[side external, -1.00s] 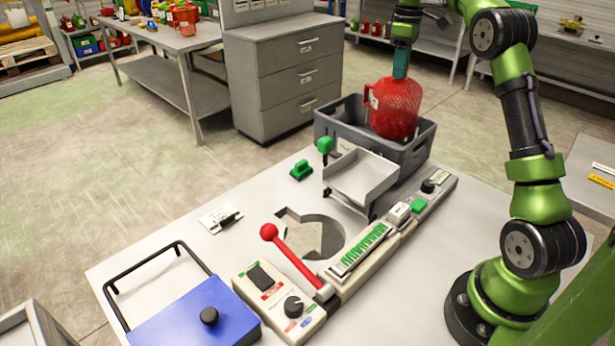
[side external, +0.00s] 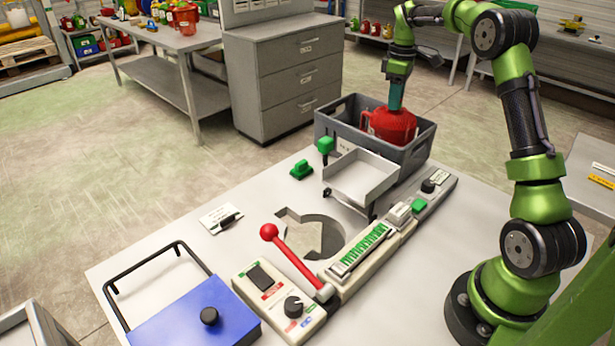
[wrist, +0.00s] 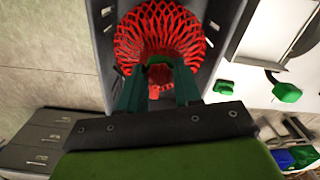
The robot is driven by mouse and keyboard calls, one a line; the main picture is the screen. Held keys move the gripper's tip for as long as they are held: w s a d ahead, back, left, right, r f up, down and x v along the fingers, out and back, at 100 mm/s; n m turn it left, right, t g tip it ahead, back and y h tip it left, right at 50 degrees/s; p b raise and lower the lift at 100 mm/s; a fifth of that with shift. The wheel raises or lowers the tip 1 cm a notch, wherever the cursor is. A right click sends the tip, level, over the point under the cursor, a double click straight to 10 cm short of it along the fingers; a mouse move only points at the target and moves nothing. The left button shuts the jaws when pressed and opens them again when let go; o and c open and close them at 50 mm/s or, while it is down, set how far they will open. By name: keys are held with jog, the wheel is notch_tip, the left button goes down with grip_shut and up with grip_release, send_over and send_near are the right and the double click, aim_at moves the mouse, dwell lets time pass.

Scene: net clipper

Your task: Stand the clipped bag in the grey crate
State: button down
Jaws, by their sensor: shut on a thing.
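The red net bag (side external: 388,125) is down inside the grey crate (side external: 424,141), with its upper part showing above the near wall. My gripper (side external: 396,96) points down and is shut on the top of the bag. In the wrist view the red net (wrist: 160,35) spreads out below my gripper (wrist: 160,88), with red material between the two dark green fingers. The crate's grey wall (wrist: 100,40) shows beside the net.
A grey tray (side external: 362,177) stands close in front of the crate. A green-knobbed lever (side external: 325,146) and a small green part (side external: 301,169) are to its left. A red-knobbed lever (side external: 290,258) stands nearer. The crate's left part looks empty.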

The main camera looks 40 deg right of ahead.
jog(key=c, duration=0.8)
grip_release()
jog(key=shift+f, duration=0.1)
jog(key=shift+o, duration=0.2)
notch_tip(320, 180, up, 11)
jog(key=s+a+r+t, duration=0.1)
jog(key=s+a+r, duration=0.1)
jog(key=a+r, duration=0.45)
jog(key=s+a+f+m+t, duration=0.1)
jog(key=s+a+m+t, duration=0.3)
jog(key=a, duration=0.8)
jog(key=s+a+f+m+t+y, duration=0.2)
jog(key=s+a+f+m, duration=0.1)
jog(key=s+a+f, duration=0.7)
jog(key=s+a, duration=0.3)
jog(key=shift+s+m, duration=0.15)
jog(key=shift+m, duration=0.15)
